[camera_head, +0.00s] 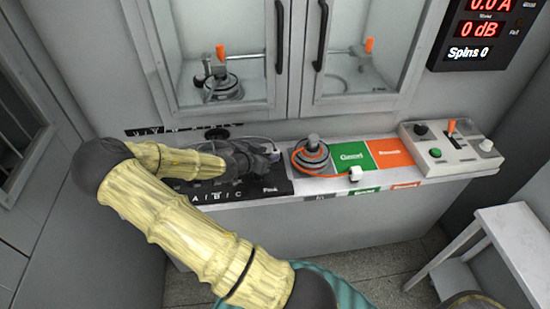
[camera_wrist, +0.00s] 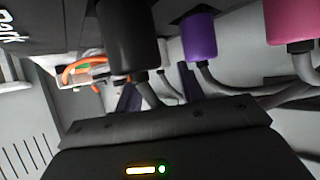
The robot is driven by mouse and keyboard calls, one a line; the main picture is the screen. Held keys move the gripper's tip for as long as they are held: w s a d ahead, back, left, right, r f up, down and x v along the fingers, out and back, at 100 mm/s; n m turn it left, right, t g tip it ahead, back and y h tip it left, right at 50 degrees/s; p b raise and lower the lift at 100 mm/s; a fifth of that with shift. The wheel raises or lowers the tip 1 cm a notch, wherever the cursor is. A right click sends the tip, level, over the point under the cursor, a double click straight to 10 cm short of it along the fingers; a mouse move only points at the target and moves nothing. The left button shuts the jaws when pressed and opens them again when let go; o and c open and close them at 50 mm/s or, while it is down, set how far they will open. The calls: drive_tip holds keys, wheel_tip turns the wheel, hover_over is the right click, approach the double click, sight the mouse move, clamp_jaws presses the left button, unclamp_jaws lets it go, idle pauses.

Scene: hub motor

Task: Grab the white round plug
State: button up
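A white round plug (camera_head: 355,174) sits at the end of an orange cable on the front edge of the shelf, beside the green panel. The orange cable (camera_head: 318,173) runs back to a grey hub motor (camera_head: 312,152) on the shelf. My gripper (camera_head: 265,156) is left of the motor, low over the black labelled panel, apart from the plug. In the wrist view my two dark fingers (camera_wrist: 158,92) stand apart, with grey cables showing between and behind them. An orange cable (camera_wrist: 82,66) shows beyond them; I cannot make out the white plug there.
Black (camera_wrist: 128,38), purple (camera_wrist: 200,38) and pink (camera_wrist: 290,25) plugs on grey cables are close in the wrist view. A control box (camera_head: 452,145) with a white knob is right on the shelf. Cabinet doors (camera_head: 290,55) stand behind; a white side table (camera_head: 505,240) is lower right.

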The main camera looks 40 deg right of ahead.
sight(273, 153)
drive_tip(key=x, duration=0.3)
drive_tip(key=shift+d+f, duration=0.1)
idle(0.3)
drive_tip(key=c, duration=0.8)
